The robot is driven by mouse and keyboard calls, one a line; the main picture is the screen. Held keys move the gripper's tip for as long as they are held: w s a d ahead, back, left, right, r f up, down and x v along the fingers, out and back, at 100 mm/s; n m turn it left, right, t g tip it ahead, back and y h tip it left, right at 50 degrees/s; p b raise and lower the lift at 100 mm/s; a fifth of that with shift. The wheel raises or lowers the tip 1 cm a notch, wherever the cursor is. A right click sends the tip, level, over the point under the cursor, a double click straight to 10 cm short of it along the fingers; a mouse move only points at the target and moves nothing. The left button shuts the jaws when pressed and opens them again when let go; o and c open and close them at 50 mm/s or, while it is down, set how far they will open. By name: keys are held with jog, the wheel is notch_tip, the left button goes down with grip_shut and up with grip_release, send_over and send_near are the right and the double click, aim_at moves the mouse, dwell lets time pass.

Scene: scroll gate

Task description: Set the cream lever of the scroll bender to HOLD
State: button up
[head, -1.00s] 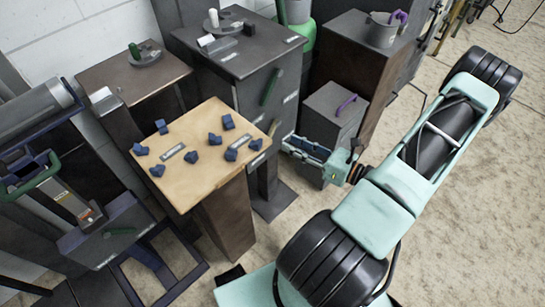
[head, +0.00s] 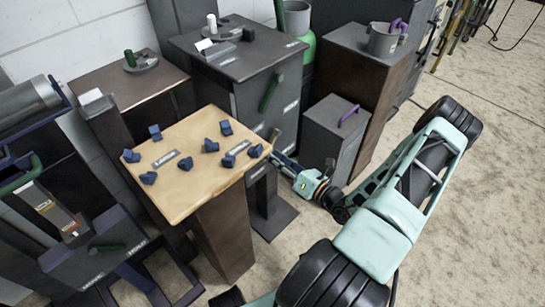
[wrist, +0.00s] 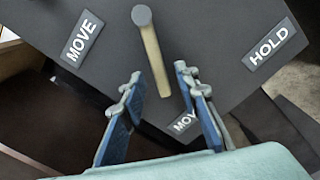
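The cream lever (wrist: 153,62) shows in the wrist view on a dark grey panel (wrist: 205,30). A grey round pivot or knob sits at its upper end, and its lower end points down and slightly right. The HOLD label (wrist: 270,47) is to the right and a MOVE label (wrist: 82,38) to the upper left. Another label reading "MOV" (wrist: 184,124) is partly covered by a finger. My gripper (wrist: 159,74) is open, with its blue fingers on either side of the lever's lower part. Contact cannot be told. In the head view my gripper (head: 282,161) is by the dark grey cabinet.
A tan-topped table (head: 190,190) with several blue blocks stands close left of my gripper. The dark cabinet (head: 235,65) with a green handle (head: 270,93) is behind. A smaller grey box (head: 325,135) with a purple handle stands to the right. Open floor (head: 490,220) lies at right.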

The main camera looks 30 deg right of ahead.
jog(key=shift+w+a, duration=0.25)
jog(key=shift+w, duration=0.45)
grip_shut()
